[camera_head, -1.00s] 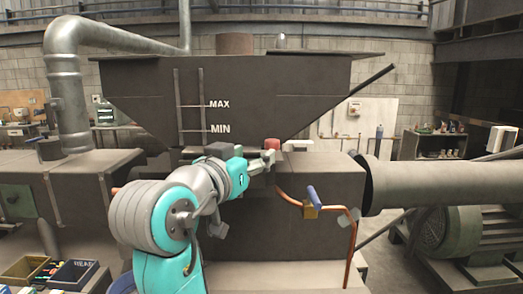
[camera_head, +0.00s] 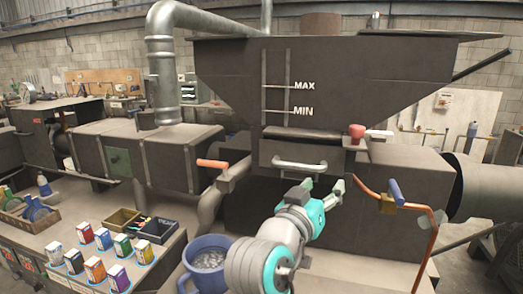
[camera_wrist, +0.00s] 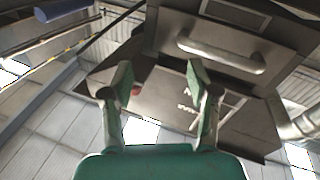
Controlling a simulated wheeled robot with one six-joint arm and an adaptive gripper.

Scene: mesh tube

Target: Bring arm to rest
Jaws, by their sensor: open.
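My gripper (camera_head: 324,190) is in front of the dark machine, below its pale drawer-type handle (camera_head: 300,166) and red knob (camera_head: 357,132). In the wrist view my gripper (camera_wrist: 160,88) shows two green-tipped fingers spread apart with nothing between them. The handle also shows in the wrist view (camera_wrist: 220,52), beyond the fingertips and apart from them. The arm is bent and reaches up from the lower edge of the head view.
A blue bucket (camera_head: 207,262) with grey contents stands left of my arm. A copper pipe with a blue-handled valve (camera_head: 396,192) is at right. A hopper (camera_head: 230,75) rises above.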

